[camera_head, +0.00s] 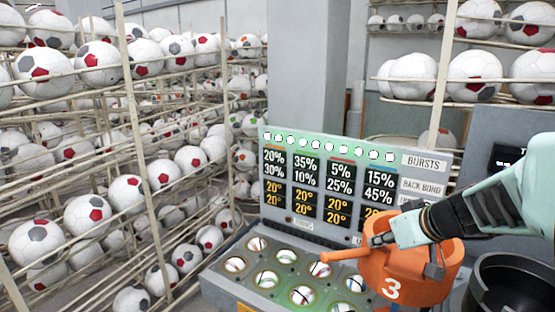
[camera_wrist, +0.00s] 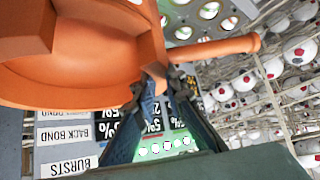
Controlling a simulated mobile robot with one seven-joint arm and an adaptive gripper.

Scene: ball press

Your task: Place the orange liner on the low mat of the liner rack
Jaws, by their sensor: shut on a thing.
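The orange liner (camera_head: 420,262) is a round, open vessel marked with a white 3, with a stub handle pointing left. It is held up in front of the panel at the lower right of the head view. My gripper (camera_head: 383,240) is shut on its rim near the handle. In the wrist view, the liner (camera_wrist: 80,75) fills the upper left, and my gripper's fingertips (camera_wrist: 155,75) meet at its edge. I cannot make out the liner rack or its low mat in either view.
A sloped panel with percentage displays (camera_head: 330,180) stands behind the liner, above a deck of round lit ports (camera_head: 265,279). A black round vessel (camera_head: 505,265) is at the lower right, close to the liner. Wire racks of footballs (camera_head: 100,150) fill the left.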

